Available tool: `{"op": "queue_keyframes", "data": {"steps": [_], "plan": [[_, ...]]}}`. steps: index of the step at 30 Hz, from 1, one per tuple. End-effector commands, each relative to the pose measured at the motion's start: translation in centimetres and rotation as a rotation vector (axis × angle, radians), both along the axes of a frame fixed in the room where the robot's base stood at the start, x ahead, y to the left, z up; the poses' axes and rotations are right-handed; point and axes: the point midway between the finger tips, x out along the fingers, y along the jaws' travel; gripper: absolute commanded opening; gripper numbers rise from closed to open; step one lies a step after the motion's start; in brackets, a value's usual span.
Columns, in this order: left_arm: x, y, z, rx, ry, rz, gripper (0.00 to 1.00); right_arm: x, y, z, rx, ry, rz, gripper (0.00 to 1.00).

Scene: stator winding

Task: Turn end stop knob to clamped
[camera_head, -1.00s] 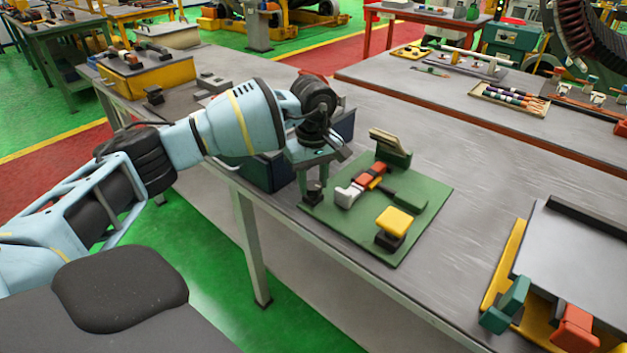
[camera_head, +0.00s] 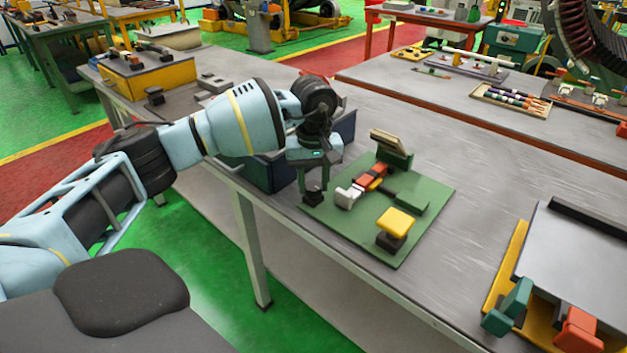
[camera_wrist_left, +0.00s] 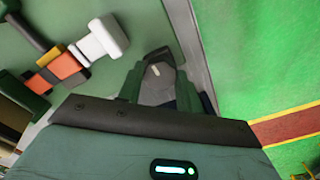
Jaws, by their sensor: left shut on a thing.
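A dark grey knob (camera_wrist_left: 158,90) with a short pale mark on top shows in the left wrist view. It sits by the edge of the green base plate (camera_head: 425,207), at its left corner in the head view. My left gripper (camera_head: 312,192) points down at that corner. In the left wrist view my left gripper (camera_wrist_left: 160,88) has its fingers shut on the knob, one on each side. In the head view the fingers largely hide the knob. My right gripper is not in view.
On the plate are a white block (camera_head: 347,197) with red and orange pieces, a yellow-topped block (camera_head: 396,222), and a raised green stand (camera_head: 392,152). A dark blue box (camera_head: 262,172) stands behind my gripper.

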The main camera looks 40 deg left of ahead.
Motion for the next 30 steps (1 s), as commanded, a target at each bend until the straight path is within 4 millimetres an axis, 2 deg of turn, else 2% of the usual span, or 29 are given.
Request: {"op": "queue_keyframes", "data": {"steps": [2,3,8,16,19,30], "plan": [[-0.1,-0.1,-0.1,0.000,0.003,-0.003,0.13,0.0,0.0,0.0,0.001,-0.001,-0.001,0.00],[-0.1,-0.1,-0.1,0.000,0.003,-0.003,0.38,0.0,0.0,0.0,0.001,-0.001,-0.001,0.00],[0.0,0.0,-0.1,0.000,0.003,-0.002,0.57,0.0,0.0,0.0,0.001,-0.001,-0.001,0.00],[0.0,0.0,0.0,-0.001,0.001,-0.001,0.57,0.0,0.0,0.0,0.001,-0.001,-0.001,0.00],[0.1,0.0,0.7,-0.001,-0.002,0.000,0.57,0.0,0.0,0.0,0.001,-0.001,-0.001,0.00],[0.0,0.0,6.2,0.000,-0.001,-0.001,0.57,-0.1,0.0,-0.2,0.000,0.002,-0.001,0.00]]}}
